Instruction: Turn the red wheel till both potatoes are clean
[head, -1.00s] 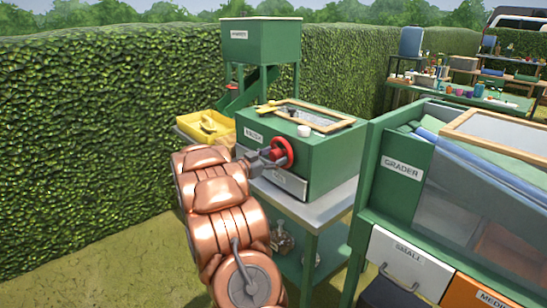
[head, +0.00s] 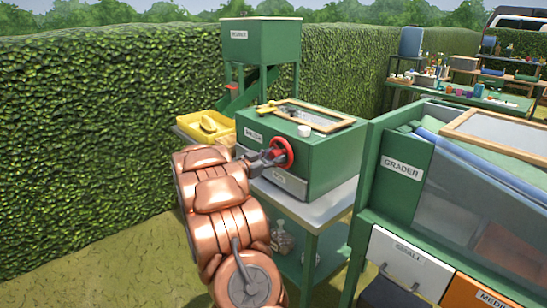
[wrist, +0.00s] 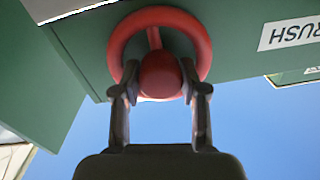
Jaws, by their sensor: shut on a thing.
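The red wheel (head: 281,153) is on the front of the green brush box (head: 330,158). My gripper (head: 268,158) reaches it from the left. In the wrist view, the two fingers of my gripper (wrist: 160,95) are shut on the red knob (wrist: 161,75) of the wheel, in front of the wheel's ring (wrist: 202,42). The box top has a wood-framed window (head: 308,113), too small and dim to show any potatoes inside.
A yellow tray (head: 207,127) stands left of the box, below a green hopper (head: 260,40). The green grader (head: 403,160) stands close on the right. A white drawer (head: 285,182) is below the wheel. A hedge (head: 90,140) closes the left side.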

